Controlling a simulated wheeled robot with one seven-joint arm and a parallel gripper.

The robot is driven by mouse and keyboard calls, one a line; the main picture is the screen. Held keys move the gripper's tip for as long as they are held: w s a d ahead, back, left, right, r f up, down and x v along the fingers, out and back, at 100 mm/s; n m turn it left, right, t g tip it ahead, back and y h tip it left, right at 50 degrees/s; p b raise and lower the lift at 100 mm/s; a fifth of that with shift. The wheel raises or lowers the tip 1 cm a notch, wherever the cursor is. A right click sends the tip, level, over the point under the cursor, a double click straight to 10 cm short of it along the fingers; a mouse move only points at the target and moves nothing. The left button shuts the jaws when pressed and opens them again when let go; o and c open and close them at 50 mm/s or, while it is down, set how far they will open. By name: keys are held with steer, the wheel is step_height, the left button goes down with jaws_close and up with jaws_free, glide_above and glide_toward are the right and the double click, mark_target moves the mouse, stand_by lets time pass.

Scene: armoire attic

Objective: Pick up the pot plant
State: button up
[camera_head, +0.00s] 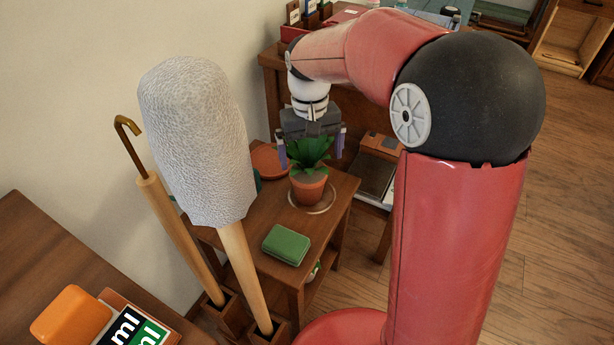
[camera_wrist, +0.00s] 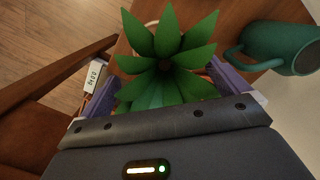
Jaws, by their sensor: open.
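The pot plant (camera_head: 308,184) has green pointed leaves in a terracotta pot and stands upright on a small wooden side table. My gripper (camera_head: 311,150) is above it, pointing down, with its purple fingers open on either side of the leaves. In the wrist view the plant's leaves (camera_wrist: 166,60) fill the middle, between the open fingers of my gripper (camera_wrist: 168,85). The leaves hide the pot in that view. I cannot tell whether the fingers touch the leaves.
A green case (camera_head: 286,245) lies on the side table's front (camera_head: 255,222). A terracotta-coloured dish (camera_head: 268,160) is behind left. A tall duster (camera_head: 200,140) and a cane (camera_head: 180,235) rise at the left.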

mark_target(308, 170)
steer(key=shift+w+a+f, duration=0.35)
steer(key=shift+w+f, duration=0.1)
steer(key=shift+f, duration=0.2)
steer(key=f, duration=0.7)
steer(key=shift+s+d+f, duration=0.1)
steer(key=shift+s+f, duration=0.25)
steer(key=shift+s, duration=0.05)
steer(key=c, duration=1.3)
steer(key=shift+r, duration=0.1)
steer(key=shift+c, duration=0.4)
steer(key=shift+r, duration=0.1)
